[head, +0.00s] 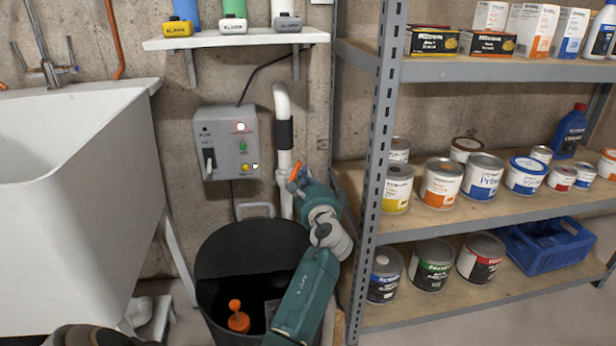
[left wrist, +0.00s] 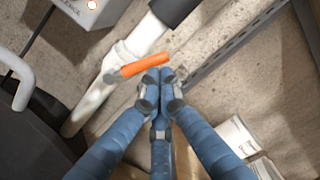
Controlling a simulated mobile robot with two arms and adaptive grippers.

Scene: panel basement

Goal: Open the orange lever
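The orange lever (head: 295,172) sits on a white vertical pipe (head: 284,110) beside the grey control box. In the left wrist view the orange lever (left wrist: 146,64) sticks out at an angle from the white pipe (left wrist: 90,105). My left gripper (head: 299,184) is at the lever, just right of the pipe. In the left wrist view the blue fingers of my left gripper (left wrist: 158,78) come together at their tips, right against or just under the lever. The lever shows in front of the tips, not between them. Whether they touch it is unclear.
A black bin (head: 215,250) with an orange plunger-like thing (head: 238,318) inside stands below the pipe. The grey control box (head: 228,142) is on the wall left of the pipe. A metal shelf post (head: 377,150) stands close on the right. A white sink (head: 80,220) is at left.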

